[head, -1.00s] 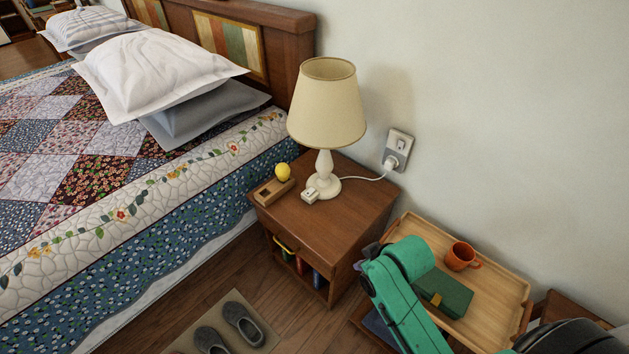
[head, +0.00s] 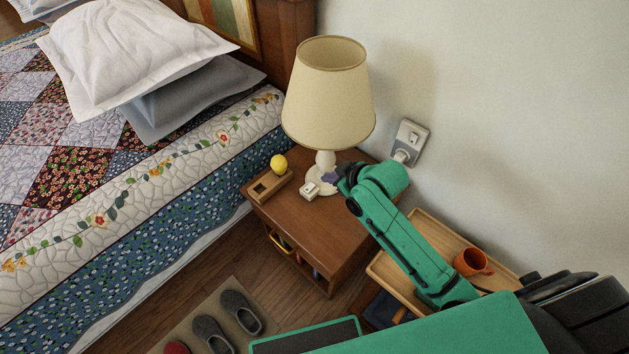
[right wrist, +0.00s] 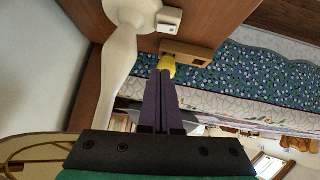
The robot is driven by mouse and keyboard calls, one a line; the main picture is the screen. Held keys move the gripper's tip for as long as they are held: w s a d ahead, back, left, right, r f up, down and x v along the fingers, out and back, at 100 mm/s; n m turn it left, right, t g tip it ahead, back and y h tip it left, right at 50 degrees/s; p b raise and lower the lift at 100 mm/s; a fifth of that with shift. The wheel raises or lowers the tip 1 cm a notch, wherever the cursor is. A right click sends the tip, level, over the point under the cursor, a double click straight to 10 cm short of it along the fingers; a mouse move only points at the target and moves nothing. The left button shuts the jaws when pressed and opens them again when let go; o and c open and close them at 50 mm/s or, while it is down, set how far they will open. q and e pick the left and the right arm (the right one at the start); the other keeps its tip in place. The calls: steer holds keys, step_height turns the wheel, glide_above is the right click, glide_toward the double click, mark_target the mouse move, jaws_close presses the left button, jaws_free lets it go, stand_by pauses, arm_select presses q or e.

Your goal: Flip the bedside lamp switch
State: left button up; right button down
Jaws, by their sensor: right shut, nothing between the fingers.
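The bedside lamp (head: 327,95) has a cream shade and a pale turned base, and stands upright on the wooden nightstand (head: 305,222). A small white switch box (head: 309,190) sits at the front of its base. It also shows in the right wrist view (right wrist: 169,20), right of the lamp base (right wrist: 118,65). My right gripper (head: 328,177) is shut and empty, with its purple fingertips close to the lamp base and right of the switch box. I cannot tell whether they touch anything. The shut fingers also show in the right wrist view (right wrist: 163,72). My left gripper is out of view.
A wooden holder (head: 270,186) with a yellow ball (head: 279,162) stands left of the switch box. A wall outlet plate (head: 411,138) is behind my right arm. A wooden tray (head: 435,226) with an orange mug (head: 471,262) lies at right. The bed (head: 110,235) borders the nightstand.

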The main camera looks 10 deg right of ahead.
steer(key=b, duration=0.2)
glide_toward(310, 183)
steer(key=w+a, duration=0.2)
steer(key=w, duration=0.1)
steer(key=shift+a+r, duration=0.2)
steer(key=shift+a, duration=0.05)
steer(key=f, duration=0.2)
steer(key=w+f, duration=0.1)
steer(key=f, duration=0.1)
steer(key=shift+d, duration=0.1)
steer(key=shift+f, duration=0.25)
steer(key=shift+d+f, duration=0.15)
steer(key=shift+f, duration=0.1)
steer(key=shift+s+a+r+p, duration=0.15)
steer(key=shift+s+a+p, duration=0.2)
steer(key=shift+a, duration=0.4)
